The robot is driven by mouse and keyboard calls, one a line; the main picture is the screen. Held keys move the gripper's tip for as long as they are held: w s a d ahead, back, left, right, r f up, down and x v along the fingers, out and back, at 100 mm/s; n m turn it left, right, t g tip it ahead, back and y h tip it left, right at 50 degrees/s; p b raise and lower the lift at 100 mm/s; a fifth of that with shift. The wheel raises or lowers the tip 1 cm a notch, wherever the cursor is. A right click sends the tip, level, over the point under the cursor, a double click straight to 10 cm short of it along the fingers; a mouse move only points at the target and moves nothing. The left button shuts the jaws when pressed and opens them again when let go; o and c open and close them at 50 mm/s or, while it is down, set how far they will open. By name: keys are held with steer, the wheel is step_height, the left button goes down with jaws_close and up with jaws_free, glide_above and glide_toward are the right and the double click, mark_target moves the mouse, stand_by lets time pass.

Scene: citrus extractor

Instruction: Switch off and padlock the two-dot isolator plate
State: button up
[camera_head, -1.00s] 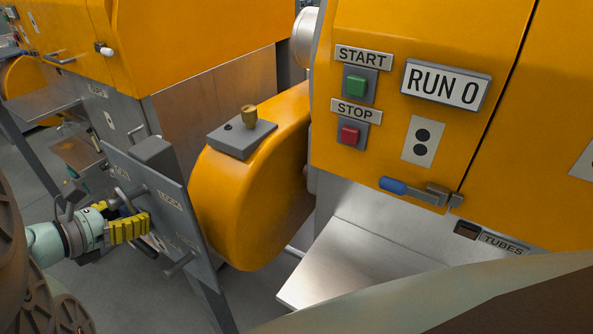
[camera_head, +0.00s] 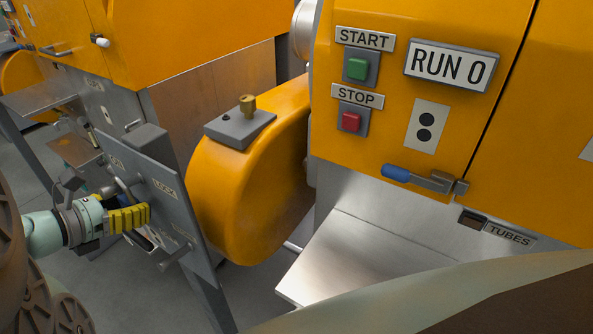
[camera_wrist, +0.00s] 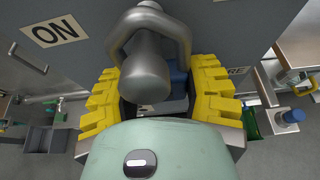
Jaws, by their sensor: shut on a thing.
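The grey isolator plate (camera_head: 190,215) stands at the left in the head view, with small labels, a handle (camera_head: 128,188) and a peg (camera_head: 175,258). Its ON label (camera_wrist: 54,30) shows large in the wrist view. My gripper (camera_head: 135,218) is at the front of the plate. In the wrist view, its yellow fingers (camera_wrist: 160,95) are shut on a padlock with a blue body (camera_wrist: 178,73) and a steel shackle (camera_wrist: 184,35). A thick metal rod (camera_wrist: 146,72) overlaps the shackle loop; whether it passes through is unclear. The padlock's lower part is hidden. A two-dot sign (camera_head: 428,126) is on the orange machine.
A rounded orange housing (camera_head: 240,190) stands close to the right of the plate. The machine front has a green START button (camera_head: 358,68), a red STOP button (camera_head: 350,121), a RUN 0 display (camera_head: 450,66) and a blue-handled latch (camera_head: 397,173). A steel tray (camera_head: 345,250) juts out below.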

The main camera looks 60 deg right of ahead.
steer(key=o, duration=1.3)
steer(key=shift+o, duration=0.2)
steer(key=shift+a, duration=0.1)
